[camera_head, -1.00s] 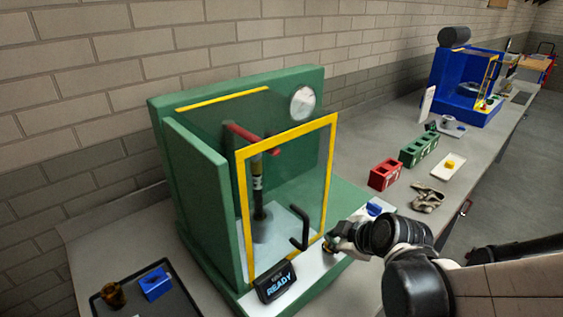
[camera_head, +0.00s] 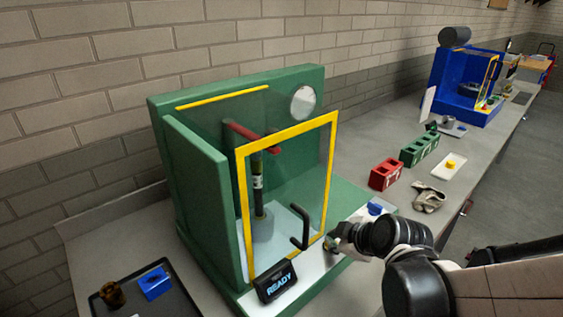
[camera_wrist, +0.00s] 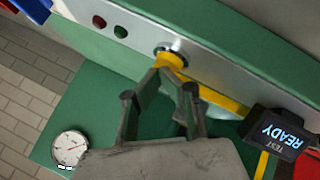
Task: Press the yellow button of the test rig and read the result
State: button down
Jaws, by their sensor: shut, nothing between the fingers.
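The green test rig (camera_head: 192,190) stands on the bench with its yellow-framed clear door (camera_head: 241,205) shut. Its black display (camera_head: 276,283) reads READY; it also shows in the wrist view (camera_wrist: 278,134), upside down. The yellow button (camera_wrist: 172,60) sits in a silver ring on the rig's pale front panel in the wrist view. My gripper (camera_head: 334,240) is at that panel, right of the display in the head view. In the wrist view its closed, empty fingertips (camera_wrist: 163,72) are right at the button and partly cover it. I cannot tell whether they touch it.
A red button (camera_wrist: 99,21) and a green button (camera_wrist: 120,31) sit along the same panel. The black door handle (camera_head: 301,230) is close to my gripper. A dark tray (camera_head: 140,295) holds a blue block. Red and green blocks (camera_head: 386,174) stand further along the bench.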

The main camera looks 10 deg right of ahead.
jog(key=shift+f, duration=0.15)
dwell(0.4)
jog(key=shift+r+p, duration=0.65)
jog(key=shift+r, duration=0.3)
notch_tip(320, 180, up, 5)
jog(key=p, duration=0.4)
dwell(0.4)
jog(key=shift+s+m, duration=0.2)
jog(key=shift+m, duration=0.1)
jog(key=s+r+m+g+h+b, duration=0.2)
jog(key=s+r+m+b, duration=0.2)
jog(key=s+m, duration=0.7)
jog(key=shift+s, duration=0.2)
